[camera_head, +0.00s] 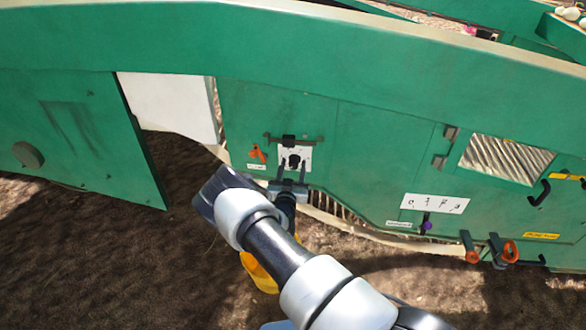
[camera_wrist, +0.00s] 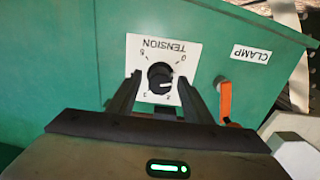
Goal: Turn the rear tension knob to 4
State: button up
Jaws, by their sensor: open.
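A black round tension knob (camera_wrist: 160,77) sits on a white plate (camera_wrist: 168,50) lettered TENSION, upside down in the wrist view. A pale mark on the knob points toward the lower right there; the small digits around it are hard to read. In the head view the knob (camera_head: 293,161) is on the green side panel. My gripper (camera_head: 293,172) is open, with its two dark fingers pointing at the plate. In the wrist view the fingers stand on either side of the knob, with gaps; I cannot tell how far they are from the panel.
An orange clamp lever (camera_wrist: 225,100) is close to the right finger in the wrist view. A black bracket (camera_head: 289,140) sits above the plate. Farther right are a numbered white scale (camera_head: 435,203), a purple knob (camera_head: 427,225) and orange-handled levers (camera_head: 509,252). An open green door (camera_head: 90,140) is at left.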

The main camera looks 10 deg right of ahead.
jog(key=c, duration=1.1)
jog(key=shift+o, duration=0.2)
jog(key=shift+m, duration=0.3)
